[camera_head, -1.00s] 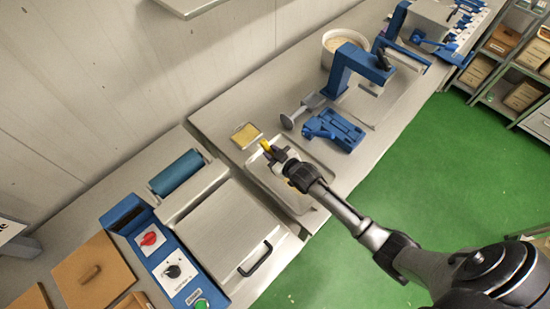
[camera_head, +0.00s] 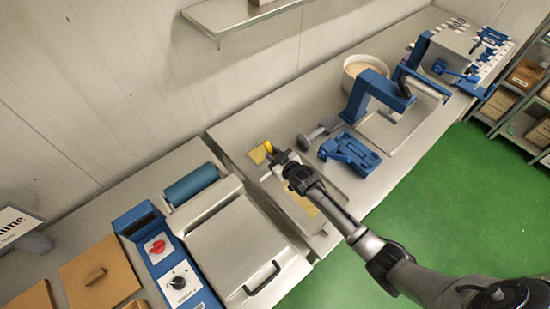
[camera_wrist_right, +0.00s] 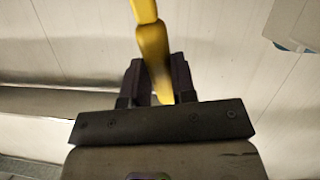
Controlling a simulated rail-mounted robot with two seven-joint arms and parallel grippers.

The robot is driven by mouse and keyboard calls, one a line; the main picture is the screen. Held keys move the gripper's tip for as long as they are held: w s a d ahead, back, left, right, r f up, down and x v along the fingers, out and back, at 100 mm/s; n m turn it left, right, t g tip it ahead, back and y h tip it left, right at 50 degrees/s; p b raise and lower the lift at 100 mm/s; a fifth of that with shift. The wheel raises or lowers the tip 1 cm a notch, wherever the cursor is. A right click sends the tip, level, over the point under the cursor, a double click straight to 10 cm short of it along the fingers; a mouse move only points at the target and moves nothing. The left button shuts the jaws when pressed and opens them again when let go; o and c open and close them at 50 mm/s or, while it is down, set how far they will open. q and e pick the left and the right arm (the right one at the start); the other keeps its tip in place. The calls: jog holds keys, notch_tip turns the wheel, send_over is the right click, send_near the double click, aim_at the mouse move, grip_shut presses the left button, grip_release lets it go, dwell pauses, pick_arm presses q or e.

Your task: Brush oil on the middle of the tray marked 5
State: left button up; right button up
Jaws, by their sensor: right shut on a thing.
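My right gripper (camera_head: 277,157) is shut on the yellow handle of a brush (camera_wrist_right: 153,45), which also shows as a small yellow piece in the head view (camera_head: 268,147). The brush's bristles are not clearly visible. The gripper is beside a small yellow-filled dish (camera_head: 258,155), at the wall side of a shallow pale tray (camera_head: 272,196). My right arm covers part of this tray. A yellowish patch (camera_head: 305,206) shows inside it. I cannot read a number on the tray. My left gripper is out of view.
A grey-lidded machine (camera_head: 237,250) with a blue control panel stands at the left of the tray. A grey tool (camera_head: 318,133), a blue fixture (camera_head: 349,153) and a blue press (camera_head: 368,96) stand at its right. A wall shelf (camera_head: 240,16) hangs above.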

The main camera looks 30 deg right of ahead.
aim_at(271, 146)
jog(key=shift+r+p, duration=2.2)
jog(key=shift+r, duration=0.5)
jog(key=shift+f, duration=0.2)
jog(key=shift+f+b, duration=0.35)
